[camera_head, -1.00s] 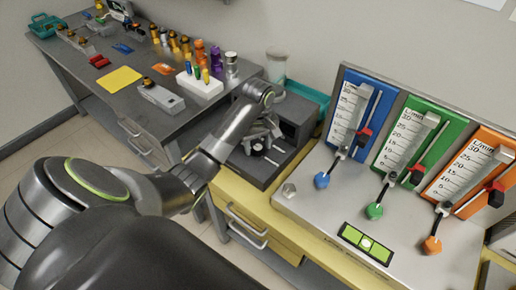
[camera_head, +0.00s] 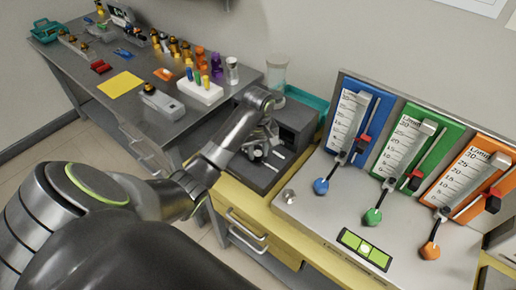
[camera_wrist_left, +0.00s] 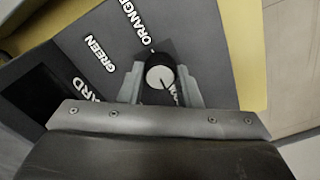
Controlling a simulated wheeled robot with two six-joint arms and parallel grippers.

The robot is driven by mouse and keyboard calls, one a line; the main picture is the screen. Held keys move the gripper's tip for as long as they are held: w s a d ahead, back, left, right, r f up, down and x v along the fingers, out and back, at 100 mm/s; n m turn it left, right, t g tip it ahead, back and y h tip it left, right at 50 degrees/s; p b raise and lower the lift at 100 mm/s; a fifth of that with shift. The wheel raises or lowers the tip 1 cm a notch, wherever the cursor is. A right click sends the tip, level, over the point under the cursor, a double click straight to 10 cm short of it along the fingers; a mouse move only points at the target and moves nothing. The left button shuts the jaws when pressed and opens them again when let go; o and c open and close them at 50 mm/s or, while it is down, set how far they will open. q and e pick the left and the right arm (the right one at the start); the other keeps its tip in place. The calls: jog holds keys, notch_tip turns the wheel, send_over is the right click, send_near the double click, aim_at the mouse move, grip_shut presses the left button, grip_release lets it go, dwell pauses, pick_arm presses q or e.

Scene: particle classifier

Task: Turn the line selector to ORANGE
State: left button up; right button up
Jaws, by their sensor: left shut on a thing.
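The line selector is a round knob with a pale, light-coloured top (camera_wrist_left: 160,78) and a dark line on it, seen in the left wrist view. My left gripper (camera_wrist_left: 162,92) is shut on the knob, one finger on each side. The ORANGE label (camera_wrist_left: 130,20) and the GREEN label (camera_wrist_left: 104,54) are printed in white on the dark panel beyond the knob. Another label by the knob is mostly hidden. In the head view my left gripper (camera_head: 260,146) is over the dark selector box (camera_head: 250,171), where the knob is too small to read. My right gripper is not in view.
To the right stands a panel with blue (camera_head: 373,108), green (camera_head: 440,137) and orange (camera_head: 492,202) flow meters and matching knobs. A level (camera_head: 364,249) sits in front of them. A grey bench (camera_head: 90,66) with bottles and small items is at the left.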

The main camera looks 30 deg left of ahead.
pick_arm(q)
jog(key=m+p, duration=0.2)
jog(key=p, duration=0.1)
jog(key=m+p, duration=0.5)
jog(key=p, duration=0.1)
jog(key=shift+r+m, duration=0.25)
jog(key=shift+m, duration=0.15)
jog(key=m+p, duration=0.2)
jog(key=m, duration=0.1)
jog(key=shift+m, duration=0.3)
jog(key=m+p, duration=0.2)
jog(key=m, duration=0.2)
jog(key=shift+f+p, duration=0.15)
jog(key=shift+p, duration=0.2)
jog(key=m+p, duration=0.1)
jog(key=m, duration=0.4)
jog(key=m+p, duration=0.1)
jog(key=m, duration=0.2)
jog(key=shift+f+m, duration=0.1)
jog(key=shift+m, duration=0.2)
jog(key=m, duration=1.1)
jog(key=shift+m, duration=0.3)
jog(key=o, duration=1)
jog(key=shift+c, duration=0.2)
